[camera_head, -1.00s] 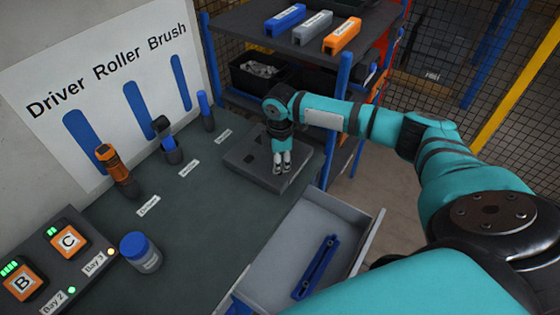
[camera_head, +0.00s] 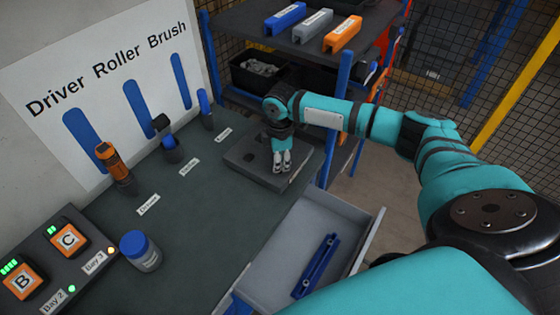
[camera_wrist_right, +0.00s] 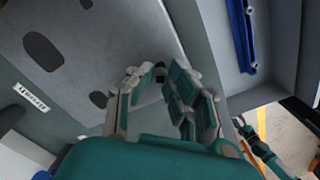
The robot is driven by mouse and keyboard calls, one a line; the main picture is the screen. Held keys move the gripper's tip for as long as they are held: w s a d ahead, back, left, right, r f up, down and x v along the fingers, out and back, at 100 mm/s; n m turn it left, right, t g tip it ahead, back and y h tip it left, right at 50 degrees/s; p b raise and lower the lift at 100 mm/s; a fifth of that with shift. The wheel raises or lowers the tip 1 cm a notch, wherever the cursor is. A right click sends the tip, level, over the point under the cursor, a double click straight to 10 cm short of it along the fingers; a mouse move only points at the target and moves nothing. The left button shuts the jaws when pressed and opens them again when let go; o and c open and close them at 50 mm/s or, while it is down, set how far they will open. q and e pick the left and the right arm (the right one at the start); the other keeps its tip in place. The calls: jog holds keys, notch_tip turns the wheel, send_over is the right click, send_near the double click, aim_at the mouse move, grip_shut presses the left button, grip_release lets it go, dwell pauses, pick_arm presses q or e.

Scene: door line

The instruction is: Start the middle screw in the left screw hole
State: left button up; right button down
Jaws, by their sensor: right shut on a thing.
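My right gripper (camera_head: 281,168) points down over the dark grey plate (camera_head: 245,162) at the back right of the bench. In the wrist view the right gripper (camera_wrist_right: 161,78) has its fingertips close together around a small dark thing (camera_wrist_right: 160,75), likely a screw, mostly hidden by the fingers. The plate (camera_wrist_right: 120,40) lies beneath and shows several dark oval or round spots; I cannot tell which are screw holes. Whether the held thing touches the plate cannot be told. My left gripper is not in view.
An open grey drawer (camera_head: 350,250) with a blue bar (camera_head: 316,266) lies right of the plate. A driver (camera_head: 115,168), a roller (camera_head: 168,140) and a brush (camera_head: 205,108) stand along the wall. A blue-lidded jar (camera_head: 140,250) stands front left. The bench middle is clear.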

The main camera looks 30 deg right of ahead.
jog(key=c, duration=1.2)
grip_release()
notch_tip(320, 180, up, 12)
